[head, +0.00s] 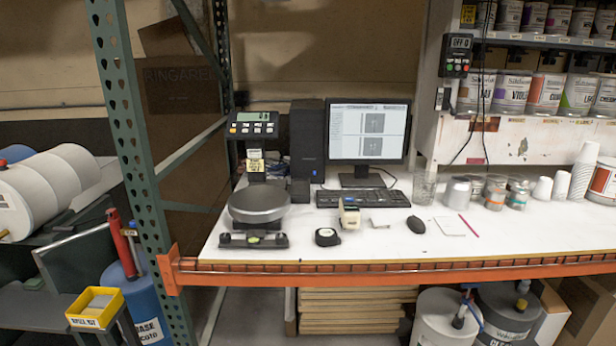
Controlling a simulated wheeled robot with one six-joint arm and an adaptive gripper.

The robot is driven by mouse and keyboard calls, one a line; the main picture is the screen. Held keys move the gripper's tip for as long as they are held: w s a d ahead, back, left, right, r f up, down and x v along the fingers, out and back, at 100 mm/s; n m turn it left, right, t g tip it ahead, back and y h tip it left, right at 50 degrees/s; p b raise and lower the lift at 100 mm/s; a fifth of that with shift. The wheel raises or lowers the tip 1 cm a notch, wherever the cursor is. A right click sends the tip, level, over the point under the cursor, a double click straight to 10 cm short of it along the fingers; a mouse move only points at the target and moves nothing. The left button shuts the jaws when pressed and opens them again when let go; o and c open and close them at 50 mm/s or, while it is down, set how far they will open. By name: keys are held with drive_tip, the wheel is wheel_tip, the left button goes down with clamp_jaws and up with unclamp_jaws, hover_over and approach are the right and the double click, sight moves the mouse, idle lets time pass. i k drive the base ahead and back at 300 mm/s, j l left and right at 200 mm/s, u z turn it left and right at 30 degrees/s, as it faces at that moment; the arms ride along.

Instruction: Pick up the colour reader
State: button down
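On the white bench top (330,256) lie several small items in front of the keyboard. A small upright cream and dark handheld-like device (350,213) stands just below the keyboard; it may be the colour reader, but the view is too small to be sure. A squat black object with a pale face (327,236), like a tape measure, lies to its left and nearer the front edge. A small flat pale item (379,222) lies to its right. My gripper is not in view, and nothing is seen touching these items.
A scale (258,204) stands left, with a black level-like bar (254,240) before it. The keyboard (362,197) and monitor (368,132) are behind; a mouse (416,224), pad and cups are right. An orange front beam (400,276) and green post (130,130) bound the bench.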

sight(349, 214)
drive_tip(key=i, duration=0.55)
drive_tip(key=i+j, duration=0.15)
drive_tip(key=i, duration=0.45)
drive_tip(key=k, duration=0.65)
